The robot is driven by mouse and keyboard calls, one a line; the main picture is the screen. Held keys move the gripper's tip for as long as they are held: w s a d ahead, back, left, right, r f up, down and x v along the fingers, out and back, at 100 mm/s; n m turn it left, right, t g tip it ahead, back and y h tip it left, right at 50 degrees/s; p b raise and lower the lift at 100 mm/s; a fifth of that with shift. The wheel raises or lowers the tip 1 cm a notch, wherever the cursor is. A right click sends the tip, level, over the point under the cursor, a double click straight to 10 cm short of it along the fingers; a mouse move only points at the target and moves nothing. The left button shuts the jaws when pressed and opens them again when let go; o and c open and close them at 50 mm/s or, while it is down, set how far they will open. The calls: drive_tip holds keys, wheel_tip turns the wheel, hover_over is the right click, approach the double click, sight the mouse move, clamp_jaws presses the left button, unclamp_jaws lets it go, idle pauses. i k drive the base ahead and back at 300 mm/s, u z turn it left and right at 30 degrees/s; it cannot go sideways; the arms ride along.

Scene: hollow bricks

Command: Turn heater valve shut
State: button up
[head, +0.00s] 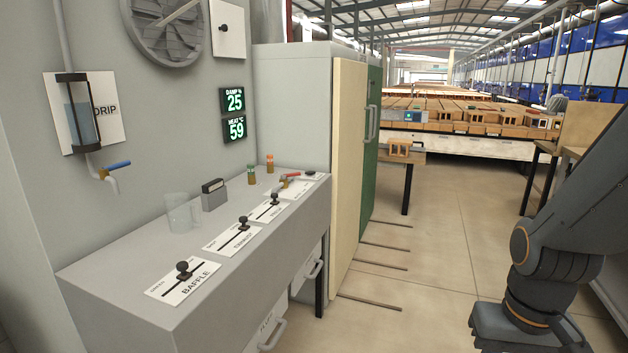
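A small valve with a red lever (290,176) stands on the far part of the grey console, over a white label plate (292,189). It is probably the heater valve, but its label is too small to read. The lever lies nearly level, pointing right. A second valve with a blue lever (117,165) is on the wall pipe below the drip tank (77,112). My arm shows at the right, well apart from the console. No gripper fingers show.
The grey console (110,270) carries several black-knobbed sliders, a clear jug (181,212), a dark-topped block (214,194) and two small bottles. Wall displays (234,114) read 25 and 59. A cream and green cabinet (348,160) stands behind. The floor (430,270) is open right of the console.

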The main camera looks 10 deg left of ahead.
sight(284, 177)
drive_tip(key=u, duration=0.45)
drive_tip(key=i, duration=1.8)
drive_tip(key=u, duration=0.55)
drive_tip(key=i, duration=0.5)
drive_tip(key=u, duration=0.2)
drive_tip(key=k, duration=0.55)
drive_tip(key=z, duration=0.95)
drive_tip(key=i, duration=0.75)
drive_tip(key=u, duration=1.3)
